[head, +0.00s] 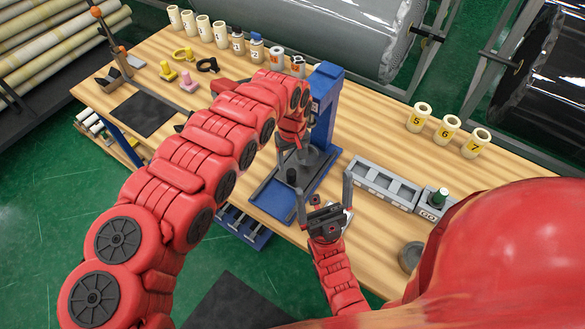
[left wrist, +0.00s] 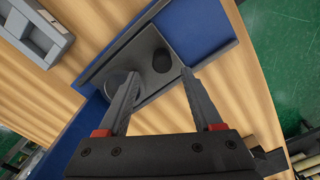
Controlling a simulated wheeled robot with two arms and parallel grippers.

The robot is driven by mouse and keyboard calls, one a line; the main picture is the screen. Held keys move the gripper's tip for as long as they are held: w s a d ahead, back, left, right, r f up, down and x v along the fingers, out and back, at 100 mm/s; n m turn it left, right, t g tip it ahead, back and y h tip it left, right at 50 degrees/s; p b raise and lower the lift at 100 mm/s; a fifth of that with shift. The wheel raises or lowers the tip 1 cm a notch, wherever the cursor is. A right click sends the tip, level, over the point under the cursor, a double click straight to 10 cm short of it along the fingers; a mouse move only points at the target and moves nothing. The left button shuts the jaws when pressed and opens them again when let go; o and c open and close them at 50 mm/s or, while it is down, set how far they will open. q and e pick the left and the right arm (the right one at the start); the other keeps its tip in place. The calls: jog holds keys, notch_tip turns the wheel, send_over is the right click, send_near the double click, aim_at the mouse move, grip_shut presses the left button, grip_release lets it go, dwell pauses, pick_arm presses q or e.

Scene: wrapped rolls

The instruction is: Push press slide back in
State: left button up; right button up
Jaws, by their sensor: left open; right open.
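The blue press (head: 325,112) stands upright on the wooden bench. Its blue base (head: 275,203) reaches toward the front edge and shows in the left wrist view (left wrist: 208,27). On this base lies the grey slide plate (left wrist: 143,50) with a black knob (left wrist: 162,61); the knob also shows in the head view (head: 291,175). A grey round part (left wrist: 115,84) sits beside the knob, partly behind a finger. My left gripper (left wrist: 159,75) is open above the slide, its fingers apart on either side of the knob; contact cannot be told. My right gripper (head: 323,198) is open and empty, right of the base.
A grey compartment tray (head: 382,185) and a grey block with a green-topped piece (head: 438,198) lie right of the press. Numbered rolls (head: 447,128) stand at the back right, more rolls (head: 204,28) at the back left. A black mat (head: 146,113) lies left.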

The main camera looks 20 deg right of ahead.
pick_arm(q)
notch_tip(320, 180, up, 12)
jog(key=b, duration=0.3)
jog(key=shift+f, duration=0.1)
dwell(0.4)
